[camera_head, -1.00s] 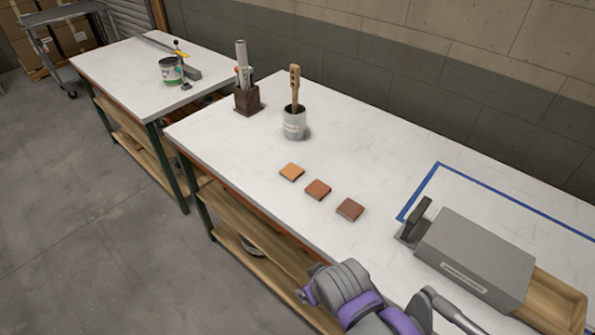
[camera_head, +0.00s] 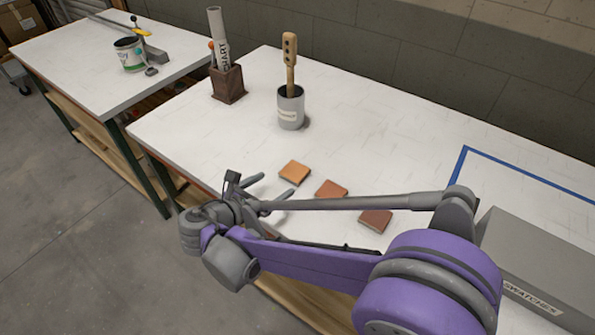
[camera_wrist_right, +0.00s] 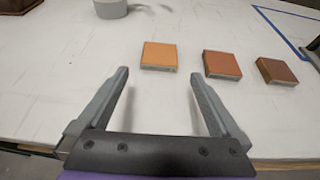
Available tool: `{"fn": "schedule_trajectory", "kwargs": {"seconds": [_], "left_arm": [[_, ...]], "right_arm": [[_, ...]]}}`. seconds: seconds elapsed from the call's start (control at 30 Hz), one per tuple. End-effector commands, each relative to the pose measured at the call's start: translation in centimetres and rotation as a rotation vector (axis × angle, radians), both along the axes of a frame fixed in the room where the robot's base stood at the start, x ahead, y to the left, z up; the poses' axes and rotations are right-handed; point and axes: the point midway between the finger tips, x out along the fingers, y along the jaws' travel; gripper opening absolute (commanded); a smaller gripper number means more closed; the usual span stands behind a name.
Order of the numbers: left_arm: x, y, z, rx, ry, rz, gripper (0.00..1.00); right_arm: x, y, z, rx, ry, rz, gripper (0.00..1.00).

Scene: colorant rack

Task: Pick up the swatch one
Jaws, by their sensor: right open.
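Three flat square swatches lie in a row on the white table. The orange swatch (camera_head: 294,172) is at the left, the red-brown swatch (camera_head: 331,189) in the middle, and the dark brown swatch (camera_head: 375,220) at the right. I cannot tell which is swatch one. My right gripper (camera_head: 273,187) is open and empty. In the right wrist view (camera_wrist_right: 160,76), the orange swatch (camera_wrist_right: 159,55) lies just beyond and between the fingertips. The middle swatch (camera_wrist_right: 221,64) and dark swatch (camera_wrist_right: 277,72) lie to its right. My left gripper is not in view.
Behind the swatches stand a grey cup (camera_head: 291,108) with a wooden stick and a brown holder (camera_head: 228,84) with a rolled chart. A grey swatch box (camera_head: 540,255) and blue tape (camera_head: 458,166) are at the right. The table's back middle is clear.

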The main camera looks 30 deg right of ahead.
Motion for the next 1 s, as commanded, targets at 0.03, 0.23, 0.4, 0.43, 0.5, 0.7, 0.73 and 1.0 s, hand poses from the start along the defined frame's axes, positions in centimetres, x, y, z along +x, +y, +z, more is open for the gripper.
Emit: {"fn": "schedule_trajectory", "kwargs": {"seconds": [0.03,0.23,0.4,0.43,0.5,0.7,0.73,1.0], "left_arm": [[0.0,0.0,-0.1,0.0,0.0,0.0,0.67],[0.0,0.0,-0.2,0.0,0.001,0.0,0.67],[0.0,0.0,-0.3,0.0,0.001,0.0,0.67],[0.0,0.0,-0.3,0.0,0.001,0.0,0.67],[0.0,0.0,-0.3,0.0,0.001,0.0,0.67],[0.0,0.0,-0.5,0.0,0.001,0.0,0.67],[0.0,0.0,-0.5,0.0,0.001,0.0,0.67],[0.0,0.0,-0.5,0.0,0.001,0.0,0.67]], "right_arm": [[0.3,-0.9,-0.4,0.0,0.0,-0.004,1.0],[1.2,-3.0,-1.3,0.003,-0.002,-0.003,1.0],[1.7,-4.2,-1.6,0.003,-0.002,-0.004,1.0],[1.9,-4.6,-1.8,0.003,-0.002,-0.004,1.0],[2.4,-5.7,-2.1,0.003,-0.002,-0.006,1.0],[3.3,-7.6,-2.9,0.004,-0.002,-0.004,1.0],[3.3,-7.7,-3.0,0.004,-0.002,-0.004,1.0],[3.4,-7.8,-3.0,0.005,-0.002,-0.002,0.95]]}}
